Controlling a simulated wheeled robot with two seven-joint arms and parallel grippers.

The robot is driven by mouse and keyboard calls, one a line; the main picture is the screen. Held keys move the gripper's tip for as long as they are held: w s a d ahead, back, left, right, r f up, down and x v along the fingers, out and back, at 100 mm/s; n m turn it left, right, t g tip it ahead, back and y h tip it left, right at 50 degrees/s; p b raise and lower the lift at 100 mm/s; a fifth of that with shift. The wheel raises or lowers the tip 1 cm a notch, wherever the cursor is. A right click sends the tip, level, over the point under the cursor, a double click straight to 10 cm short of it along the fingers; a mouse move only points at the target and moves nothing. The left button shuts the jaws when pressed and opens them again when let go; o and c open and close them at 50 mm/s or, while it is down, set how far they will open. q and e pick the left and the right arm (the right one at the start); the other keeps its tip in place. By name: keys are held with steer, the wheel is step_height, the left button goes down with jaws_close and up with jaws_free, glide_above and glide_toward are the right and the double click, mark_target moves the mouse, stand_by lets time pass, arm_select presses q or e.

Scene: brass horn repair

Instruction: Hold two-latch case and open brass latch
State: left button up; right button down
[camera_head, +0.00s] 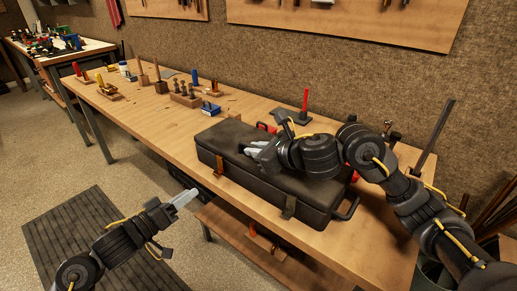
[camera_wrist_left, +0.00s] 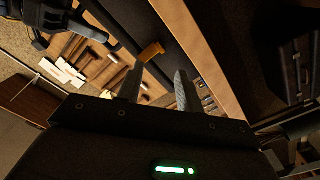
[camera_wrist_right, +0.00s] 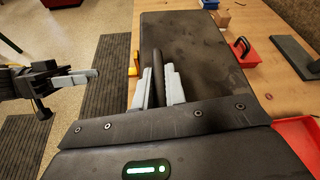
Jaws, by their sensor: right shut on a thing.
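The long dark case (camera_head: 235,139) lies closed on the workbench. Its front shows an orange-brown latch (camera_head: 220,166) and a darker latch (camera_head: 289,207). The orange one also shows in the left wrist view (camera_wrist_left: 152,51). My right gripper (camera_head: 256,153) is over the lid, shut on a dark upright bar (camera_wrist_right: 158,72) that looks like a handle on the case. My left gripper (camera_head: 190,196) is in front of the bench, apart from the case. In the left wrist view its fingers (camera_wrist_left: 157,90) are spread and empty, with the orange latch beyond them.
The workbench (camera_head: 146,114) holds wooden tool blocks (camera_head: 186,97) at the left and a red-handled tool (camera_head: 305,100) behind the case. A red tray (camera_wrist_right: 300,135) is close to the case. A lower shelf (camera_head: 235,222) sits under the bench. The floor in front has a dark mat (camera_head: 75,235).

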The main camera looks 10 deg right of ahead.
arm_select(q)
steer(key=shift+c, duration=0.2)
steer(key=shift+r, duration=0.15)
steer(key=shift+c, duration=1.3)
steer(key=shift+w+a+r, duration=0.15)
steer(key=shift+w+r, duration=0.1)
steer(key=shift+r, duration=0.15)
steer(key=shift+c, duration=1.1)
steer(key=shift+w+r+m, duration=0.1)
steer(key=shift+w+m, duration=0.15)
steer(key=shift+m, duration=0.45)
steer(key=shift+c, duration=1.2)
steer(key=m, duration=0.2)
steer(key=m+g, duration=0.1)
steer(key=m, duration=0.2)
steer(key=shift+s+d+m+g+h, duration=0.1)
steer(key=shift+d+m+g+h, duration=0.2)
steer(key=shift+d+h, duration=0.1)
jaws_close()
steer(key=s+m+g, duration=0.1)
steer(key=m, duration=0.6)
steer(key=s+f+m+g+h, duration=0.1)
steer(key=m, duration=0.7)
steer(key=d+m+g+h, duration=0.1)
steer(key=m, duration=0.6)
steer(key=shift+s+d+f, duration=0.1)
steer(key=shift+s+f, duration=0.15)
steer(key=shift+s, duration=0.15)
